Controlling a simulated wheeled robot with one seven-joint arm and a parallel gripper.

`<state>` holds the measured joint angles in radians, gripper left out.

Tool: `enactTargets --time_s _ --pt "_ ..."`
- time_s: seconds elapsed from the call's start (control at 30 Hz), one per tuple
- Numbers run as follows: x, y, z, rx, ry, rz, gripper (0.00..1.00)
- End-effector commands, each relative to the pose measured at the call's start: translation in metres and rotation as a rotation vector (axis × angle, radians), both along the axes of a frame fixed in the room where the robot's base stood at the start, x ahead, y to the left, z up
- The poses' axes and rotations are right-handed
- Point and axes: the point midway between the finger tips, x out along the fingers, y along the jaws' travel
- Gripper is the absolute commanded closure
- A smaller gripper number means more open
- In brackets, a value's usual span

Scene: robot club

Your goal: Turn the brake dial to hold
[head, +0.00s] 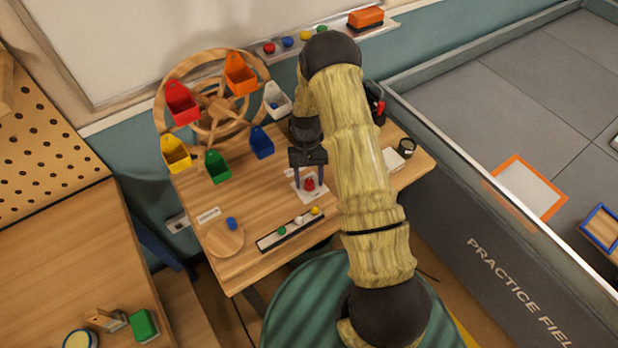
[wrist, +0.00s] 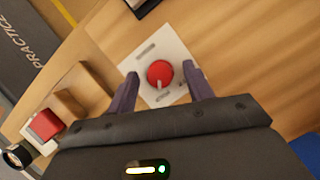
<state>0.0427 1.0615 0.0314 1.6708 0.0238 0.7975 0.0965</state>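The brake dial (wrist: 160,72) is a round red knob on a white plate (wrist: 146,52) with grey marks, too small to read. A pale pointer on the knob points toward the bottom of the wrist view. In the head view the dial (head: 309,184) sits on the wooden table. My gripper (wrist: 160,75) is open, with one finger on each side of the knob. A gap shows between the knob and each finger. The gripper (head: 310,182) also shows in the head view, pointing down over the plate.
A wooden wheel (head: 217,116) with coloured buckets stands behind the dial, a blue bucket (head: 262,143) close to my gripper. A dark strip (head: 270,241) with coloured balls lies in front. A round wooden disc (head: 225,239) is at left.

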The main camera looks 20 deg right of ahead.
Motion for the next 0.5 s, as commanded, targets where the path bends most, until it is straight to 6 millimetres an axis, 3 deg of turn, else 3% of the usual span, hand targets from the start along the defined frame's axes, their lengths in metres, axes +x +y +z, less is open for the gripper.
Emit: enactTargets --time_s 0.27,0.5 --pt "0.001 0.0 0.002 0.0 0.0 0.001 0.48" --pt "0.012 -0.002 0.027 0.0 -0.003 0.001 0.48"
